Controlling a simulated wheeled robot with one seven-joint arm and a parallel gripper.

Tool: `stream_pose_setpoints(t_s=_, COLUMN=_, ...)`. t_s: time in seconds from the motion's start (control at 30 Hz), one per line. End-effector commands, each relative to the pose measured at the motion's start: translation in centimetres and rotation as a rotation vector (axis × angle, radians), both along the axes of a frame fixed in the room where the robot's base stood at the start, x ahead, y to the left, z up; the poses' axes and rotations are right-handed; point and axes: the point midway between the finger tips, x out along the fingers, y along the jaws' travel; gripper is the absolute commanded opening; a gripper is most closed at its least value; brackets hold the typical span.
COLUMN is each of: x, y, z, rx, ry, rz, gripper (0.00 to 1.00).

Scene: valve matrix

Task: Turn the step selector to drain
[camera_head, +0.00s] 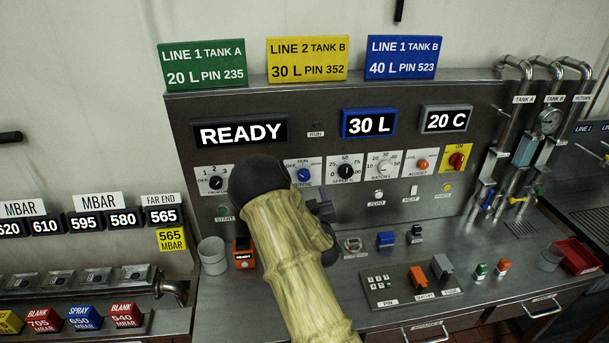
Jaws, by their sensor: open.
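A blue knob (304,175) sits on a white plate on the steel panel, under the READY display. Its plate reads OFF and RUN at the top; the lower word is too small to read surely, and my arm covers its left edge. I cannot read the word drain on any dial, so I cannot tell surely which knob is the step selector. My gripper (320,208) shows as dark parts to the right of my sleeved arm, below the blue knob and apart from it in the picture. It is open, with nothing seen in it; its fingertips are largely hidden.
Black knobs flank the blue one: a numbered dial (216,183) at left and another (346,171) at right. A red switch (456,160) is further right. Below, the bench holds a grey cup (212,255), an orange device (244,254) and a keypad plate (380,283).

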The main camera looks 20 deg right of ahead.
Motion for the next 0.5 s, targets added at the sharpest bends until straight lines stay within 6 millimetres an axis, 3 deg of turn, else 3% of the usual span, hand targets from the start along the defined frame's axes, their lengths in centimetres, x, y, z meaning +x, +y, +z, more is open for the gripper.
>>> stream_pose_setpoints(t_s=0.5, x=7.0, y=-2.0, z=0.2, rx=-0.001, ry=0.0, rz=0.001, gripper=0.59)
